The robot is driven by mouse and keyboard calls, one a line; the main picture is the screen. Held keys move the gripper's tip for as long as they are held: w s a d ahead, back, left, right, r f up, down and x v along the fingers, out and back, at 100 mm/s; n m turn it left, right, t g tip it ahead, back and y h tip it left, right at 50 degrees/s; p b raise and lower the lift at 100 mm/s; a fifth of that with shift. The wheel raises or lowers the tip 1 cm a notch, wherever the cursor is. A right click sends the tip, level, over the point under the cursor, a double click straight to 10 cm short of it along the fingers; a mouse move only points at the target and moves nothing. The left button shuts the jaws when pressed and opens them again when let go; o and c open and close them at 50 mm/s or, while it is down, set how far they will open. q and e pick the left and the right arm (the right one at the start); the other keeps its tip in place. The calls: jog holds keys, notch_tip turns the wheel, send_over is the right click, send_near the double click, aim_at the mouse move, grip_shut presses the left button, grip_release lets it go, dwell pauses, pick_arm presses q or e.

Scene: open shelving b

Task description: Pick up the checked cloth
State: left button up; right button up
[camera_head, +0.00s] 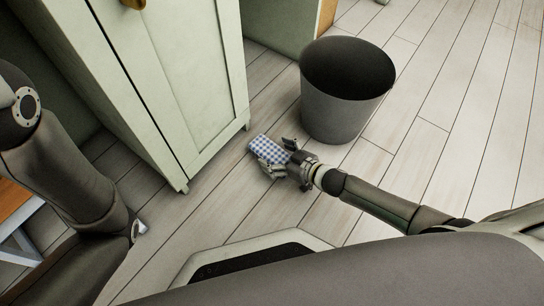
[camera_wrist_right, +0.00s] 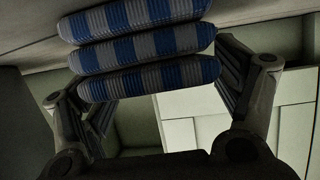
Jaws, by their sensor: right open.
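The checked cloth (camera_head: 264,147), blue and white and folded, lies on the floor between the cabinet and the bin. My right gripper (camera_head: 278,156) is low by the floor at the cloth's near right end, with its fingers open on either side of it. In the right wrist view the cloth (camera_wrist_right: 140,45) shows as several stacked folds between the open fingers; the right finger looks very close to its edge, and I cannot tell if they touch.
A dark grey bin (camera_head: 336,115) stands on the floor just beyond and right of the cloth. A pale green cabinet (camera_head: 185,80) stands to the left, its foot near the cloth. Plank floor (camera_head: 440,150) is clear at the right.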

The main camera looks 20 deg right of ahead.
jog(key=c, duration=1.2)
jog(key=shift+r, duration=0.1)
